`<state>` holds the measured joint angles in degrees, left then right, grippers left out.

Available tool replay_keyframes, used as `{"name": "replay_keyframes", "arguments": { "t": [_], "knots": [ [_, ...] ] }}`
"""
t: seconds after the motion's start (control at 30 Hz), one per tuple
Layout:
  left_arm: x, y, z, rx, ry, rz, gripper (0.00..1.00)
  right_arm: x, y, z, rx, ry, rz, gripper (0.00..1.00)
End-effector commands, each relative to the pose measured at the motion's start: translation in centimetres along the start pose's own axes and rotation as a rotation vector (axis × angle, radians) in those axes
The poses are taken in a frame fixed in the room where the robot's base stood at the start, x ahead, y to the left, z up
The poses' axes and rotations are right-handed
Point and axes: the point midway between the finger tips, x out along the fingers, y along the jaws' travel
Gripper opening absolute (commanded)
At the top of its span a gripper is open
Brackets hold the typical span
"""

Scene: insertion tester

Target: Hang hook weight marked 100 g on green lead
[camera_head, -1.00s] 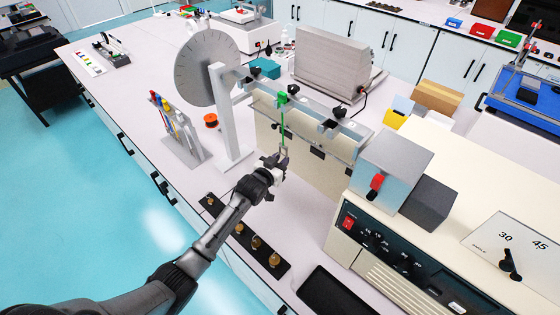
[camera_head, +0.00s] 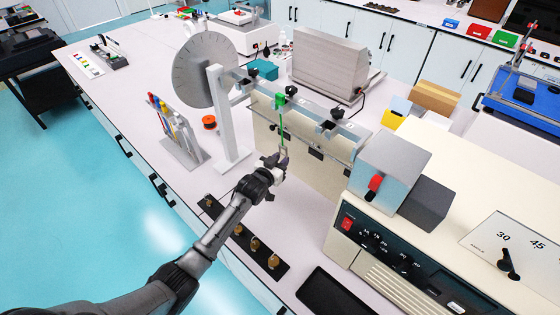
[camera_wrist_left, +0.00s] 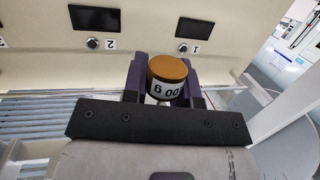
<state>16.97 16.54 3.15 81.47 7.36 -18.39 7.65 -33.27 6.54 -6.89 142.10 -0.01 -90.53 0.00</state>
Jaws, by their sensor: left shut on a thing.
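My left gripper (camera_head: 275,160) is shut on a small hook weight (camera_wrist_left: 167,78). In the left wrist view the weight has a brown-orange end face and a white label, upside down, whose visible characters fit 100 g. The gripper's dark purple fingers stand on both sides of it. The green lead (camera_head: 282,128) hangs from a green clamp (camera_head: 280,99) on the tester's rail, and its lower end is just above the gripper. Whether the weight's hook is on the lead is too small to tell. My right gripper is not in view.
A black strip (camera_head: 232,227) with several brass weights lies at the bench's front edge. The cream tester panel (camera_head: 310,165) is close behind the gripper. A white post (camera_head: 228,120) with a grey dial stands to the left. A cream control box (camera_head: 410,240) stands to the right.

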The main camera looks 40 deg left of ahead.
Motion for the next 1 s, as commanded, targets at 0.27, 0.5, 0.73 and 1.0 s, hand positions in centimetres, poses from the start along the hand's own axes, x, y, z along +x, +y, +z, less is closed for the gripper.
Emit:
{"name": "replay_keyframes", "arguments": {
  "t": [0.27,0.5,0.73,1.0],
  "knots": [
    [0.5,0.1,-0.1,0.0,0.002,0.0,0.01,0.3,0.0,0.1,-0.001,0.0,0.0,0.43],
    [1.2,0.2,-0.1,0.0,0.001,0.0,0.01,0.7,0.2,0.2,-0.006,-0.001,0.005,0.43],
    [1.8,0.4,-0.3,0.0,0.002,0.0,0.01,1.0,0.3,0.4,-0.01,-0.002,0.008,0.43],
    [2.5,0.5,-0.4,0.0,0.001,0.0,0.01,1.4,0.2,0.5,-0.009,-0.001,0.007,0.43]
  ]
}}
